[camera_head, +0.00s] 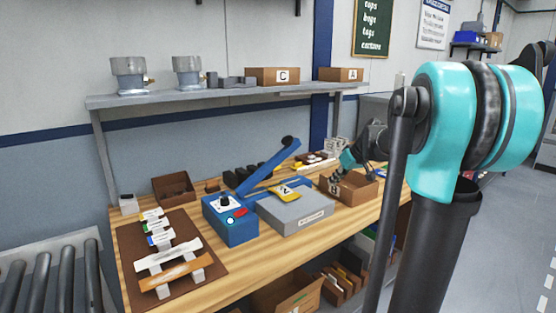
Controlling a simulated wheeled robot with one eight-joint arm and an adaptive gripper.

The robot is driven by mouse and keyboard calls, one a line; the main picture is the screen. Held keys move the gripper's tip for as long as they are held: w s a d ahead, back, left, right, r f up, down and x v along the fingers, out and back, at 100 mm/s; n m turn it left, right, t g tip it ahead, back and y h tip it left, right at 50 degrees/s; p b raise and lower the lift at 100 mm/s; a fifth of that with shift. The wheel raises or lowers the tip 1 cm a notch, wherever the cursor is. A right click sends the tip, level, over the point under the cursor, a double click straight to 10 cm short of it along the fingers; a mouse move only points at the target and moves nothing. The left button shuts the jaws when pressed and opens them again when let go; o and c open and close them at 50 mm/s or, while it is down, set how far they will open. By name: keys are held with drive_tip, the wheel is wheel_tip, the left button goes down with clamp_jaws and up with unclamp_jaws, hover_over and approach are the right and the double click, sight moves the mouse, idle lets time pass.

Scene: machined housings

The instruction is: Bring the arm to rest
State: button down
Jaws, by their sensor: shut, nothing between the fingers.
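My arm fills the right side, with a large teal and black joint and a dark link hanging below it. Its far end reaches back over the workbench (190,297). My gripper (336,183) is small and dark there, below a teal wrist part. It appears shut and empty, at or just above the open cardboard box (361,191) on the bench's right part. I cannot tell whether the fingertips touch the box or its contents.
A blue device with a lever (230,228) and a grey case (294,214) stand mid-bench. A brown board (136,235) with strips lies left. A shelf (215,95) holds housings and boxes above. Rollers (60,280) are at lower left. Floor shows at right.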

drive_tip(key=s+f+m+h, duration=0.1)
drive_tip(key=s+f, duration=0.6)
drive_tip(key=s, duration=0.3)
drive_tip(key=s+f+m+g+h, duration=0.1)
drive_tip(key=s+f+m+h, duration=0.1)
drive_tip(key=s+f, duration=0.5)
drive_tip(key=s+a+f+m+h, duration=0.1)
drive_tip(key=s+f+m, duration=0.1)
drive_tip(key=s+f, duration=0.5)
drive_tip(key=s, duration=0.6)
drive_tip(key=shift+s+f, duration=0.25)
drive_tip(key=shift+s, duration=0.1)
